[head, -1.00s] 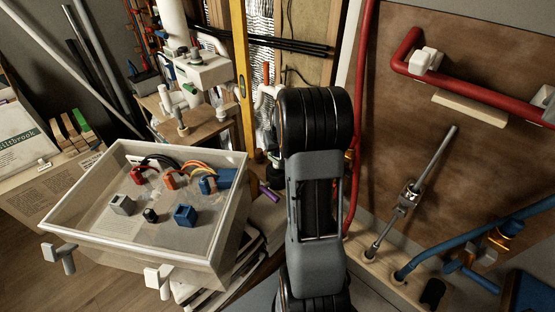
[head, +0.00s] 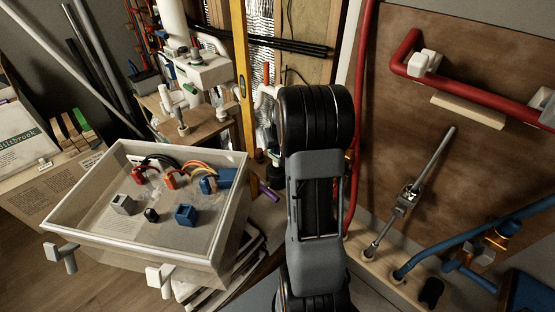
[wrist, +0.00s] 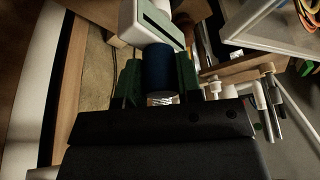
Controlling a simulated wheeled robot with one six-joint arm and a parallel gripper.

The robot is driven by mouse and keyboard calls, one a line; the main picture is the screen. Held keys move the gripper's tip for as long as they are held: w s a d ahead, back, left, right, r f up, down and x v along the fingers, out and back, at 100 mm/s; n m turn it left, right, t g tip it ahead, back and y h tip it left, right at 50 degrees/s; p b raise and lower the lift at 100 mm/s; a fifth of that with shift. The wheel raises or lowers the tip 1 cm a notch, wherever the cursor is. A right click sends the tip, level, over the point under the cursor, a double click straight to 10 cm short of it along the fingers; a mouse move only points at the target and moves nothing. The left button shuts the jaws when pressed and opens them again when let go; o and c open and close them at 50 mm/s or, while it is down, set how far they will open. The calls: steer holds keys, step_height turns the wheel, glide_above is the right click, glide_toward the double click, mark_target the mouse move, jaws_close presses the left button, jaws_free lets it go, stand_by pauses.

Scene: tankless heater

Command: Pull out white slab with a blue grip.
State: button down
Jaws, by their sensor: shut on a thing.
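In the wrist view, a blue cylindrical grip (wrist: 160,72) sits between the two dark green fingers of my gripper (wrist: 159,82). The fingers are shut on it, one on each side. A white slab-like piece (wrist: 148,22) with a slot in its face is directly beyond the blue grip, in line with it. The join between slab and grip is partly hard to make out. In the head view my own arm covers the gripper, and I cannot make out the slab and grip there.
A clear-sided tray (head: 128,198) with connectors and wires stands at the left. A yellow level (head: 241,75) stands upright behind it. Red pipe (head: 470,92) and a brown board (head: 405,125) are at the right. In the wrist view, white pipe fittings (wrist: 262,105) are close on the right.

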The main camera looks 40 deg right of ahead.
steer(key=shift+r+p, duration=1.4)
steer(key=shift+r, duration=0.95)
